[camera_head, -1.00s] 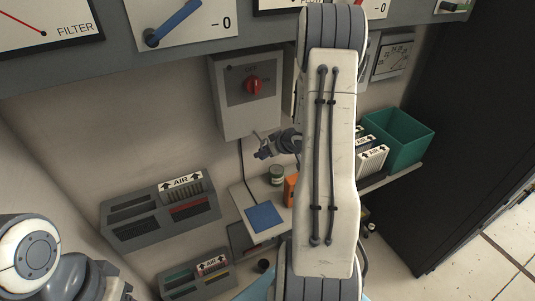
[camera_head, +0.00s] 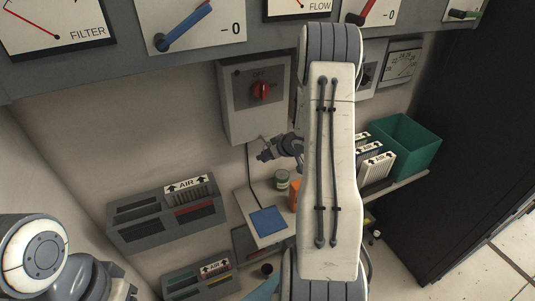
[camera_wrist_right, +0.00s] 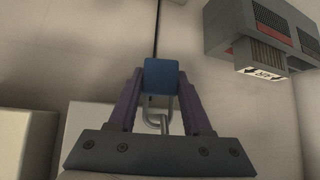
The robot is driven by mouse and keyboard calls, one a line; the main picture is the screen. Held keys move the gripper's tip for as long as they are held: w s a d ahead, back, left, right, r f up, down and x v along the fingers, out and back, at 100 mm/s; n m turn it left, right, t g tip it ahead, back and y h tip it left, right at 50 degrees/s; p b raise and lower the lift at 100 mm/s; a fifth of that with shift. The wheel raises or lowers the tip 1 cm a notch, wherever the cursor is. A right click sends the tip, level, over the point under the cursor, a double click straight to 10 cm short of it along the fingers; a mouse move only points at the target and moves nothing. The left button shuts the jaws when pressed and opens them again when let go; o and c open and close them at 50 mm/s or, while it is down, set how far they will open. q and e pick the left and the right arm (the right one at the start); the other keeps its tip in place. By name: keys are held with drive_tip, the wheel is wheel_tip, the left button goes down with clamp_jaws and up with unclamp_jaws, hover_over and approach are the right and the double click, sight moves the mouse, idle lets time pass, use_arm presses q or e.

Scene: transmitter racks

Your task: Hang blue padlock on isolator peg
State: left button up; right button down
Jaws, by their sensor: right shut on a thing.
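My right gripper (camera_head: 264,156) is shut on the blue padlock (camera_wrist_right: 161,75), whose body sits between the fingertips in the right wrist view. Its grey shackle (camera_wrist_right: 158,118) points back toward the gripper's base. The padlock cannot be made out in the head view. The grey isolator box (camera_head: 238,113) with a red rotary switch (camera_head: 261,89) is on the wall, and my right gripper is just below its lower edge. The peg cannot be clearly told apart, nor whether the shackle touches it. Only part of my left arm shows at lower left; its gripper is not in view.
Below are a shelf (camera_head: 243,200) with a blue pad (camera_head: 268,220), a green can (camera_head: 282,179) and an orange object (camera_head: 293,193). A green bin (camera_head: 405,148) stands right. A grey AIR filter unit (camera_head: 160,225) is left. A gauge panel (camera_head: 110,72) overhangs above.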

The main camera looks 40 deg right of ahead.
idle(0.3)
drive_tip(key=shift+c, duration=1.2)
unclamp_jaws()
drive_tip(key=shift+s, duration=0.1)
drive_tip(key=v, duration=1)
drive_tip(key=shift+r, duration=0.15)
